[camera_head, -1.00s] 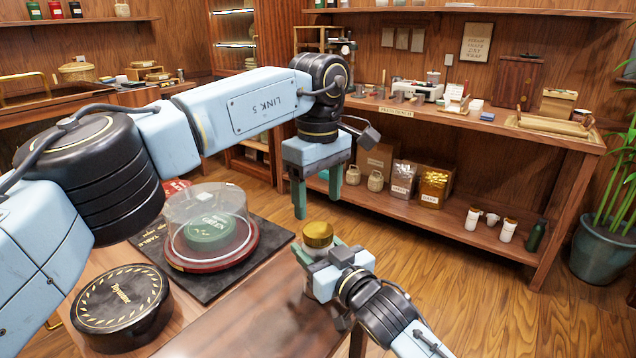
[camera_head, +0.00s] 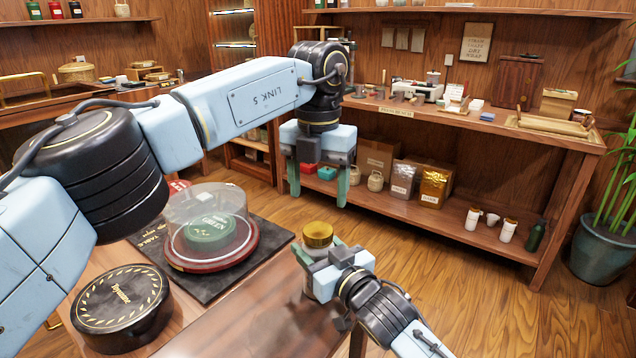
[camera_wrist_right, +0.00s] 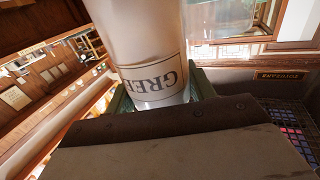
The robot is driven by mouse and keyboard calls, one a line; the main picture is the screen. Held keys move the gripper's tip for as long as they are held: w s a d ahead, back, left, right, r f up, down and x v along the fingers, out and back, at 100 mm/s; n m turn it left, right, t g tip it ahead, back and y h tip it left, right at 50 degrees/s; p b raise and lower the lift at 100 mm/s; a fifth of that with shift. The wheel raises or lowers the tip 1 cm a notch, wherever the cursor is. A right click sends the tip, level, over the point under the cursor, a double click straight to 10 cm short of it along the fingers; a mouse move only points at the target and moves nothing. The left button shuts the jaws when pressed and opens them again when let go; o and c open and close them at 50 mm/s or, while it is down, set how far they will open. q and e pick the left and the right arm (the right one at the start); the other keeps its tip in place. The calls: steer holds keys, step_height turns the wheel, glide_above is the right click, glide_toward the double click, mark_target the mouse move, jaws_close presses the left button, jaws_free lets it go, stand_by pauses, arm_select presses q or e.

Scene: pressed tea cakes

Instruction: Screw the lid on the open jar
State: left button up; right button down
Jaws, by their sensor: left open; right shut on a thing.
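A jar (camera_head: 319,290) stands upright in my right gripper (camera_head: 319,254), near the front right edge of the table. A gold lid (camera_head: 318,234) sits on its top; I cannot tell how tightly. In the right wrist view the jar (camera_wrist_right: 140,35) is a pale cylinder with an upside-down label reading "GREE", the rest hidden, between the green fingers of my right gripper (camera_wrist_right: 160,92). My left gripper (camera_head: 318,198) points down above the lid, open and empty, its fingers wide apart and clear of the lid.
On the table (camera_head: 235,320) a glass dome (camera_head: 205,205) covers a green tin on a dark red base. A black round tin (camera_head: 121,305) stands at front left. A wooden shelf bench (camera_head: 470,125) stands behind, across open floor, with bags and jars below.

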mark_target(318, 229)
arm_select(q)
steer(key=n, duration=0.6)
steer(key=shift+r, duration=0.25)
steer(key=shift+f, duration=4.05)
